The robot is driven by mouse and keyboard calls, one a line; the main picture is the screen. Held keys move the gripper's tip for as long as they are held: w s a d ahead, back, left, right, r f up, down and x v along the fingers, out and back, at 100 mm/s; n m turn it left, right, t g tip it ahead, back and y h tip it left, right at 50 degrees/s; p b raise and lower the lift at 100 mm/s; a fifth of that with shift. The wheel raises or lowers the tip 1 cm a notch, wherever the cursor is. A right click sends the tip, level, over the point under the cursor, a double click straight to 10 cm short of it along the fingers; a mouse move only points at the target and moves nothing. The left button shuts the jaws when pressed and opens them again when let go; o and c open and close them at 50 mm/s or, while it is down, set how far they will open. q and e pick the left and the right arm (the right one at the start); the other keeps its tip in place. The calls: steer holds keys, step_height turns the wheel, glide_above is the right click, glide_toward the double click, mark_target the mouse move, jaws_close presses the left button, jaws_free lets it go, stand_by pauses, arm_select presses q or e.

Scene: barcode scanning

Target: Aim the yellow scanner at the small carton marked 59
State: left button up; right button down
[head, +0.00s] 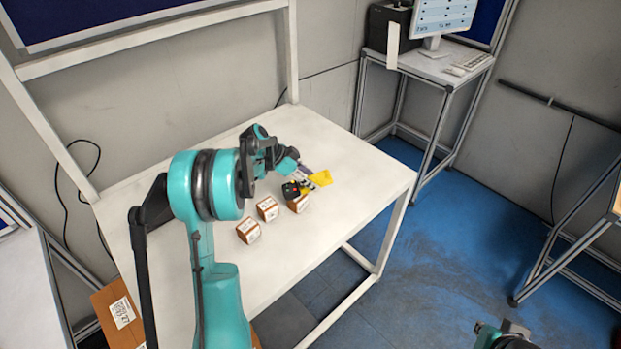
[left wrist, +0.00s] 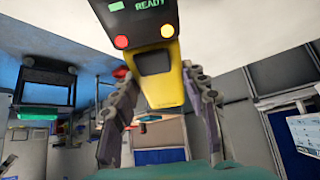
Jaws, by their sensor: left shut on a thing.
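My left gripper (head: 302,174) is shut on the yellow scanner (head: 292,189) and holds it over the table beside the small cartons. In the left wrist view the scanner (left wrist: 160,78) sits between the two fingers, its dark top showing a green READY screen, a red button and a yellow one. Three small brown cartons with white labels stand in a slanting row: a near one (head: 248,231), a middle one (head: 267,209) and a far one (head: 299,204) partly behind the scanner. Their numbers are too small to read. My right gripper (head: 505,336) is at the bottom edge, its fingers unclear.
The white table (head: 340,150) is mostly clear on its right side. A larger carton marked 27 (head: 122,312) is low at the left. A desk with a monitor (head: 443,18) and keyboard stands at the back right.

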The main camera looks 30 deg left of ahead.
arm_select(q)
step_height(320, 180, up, 12)
steer(key=p, duration=0.7)
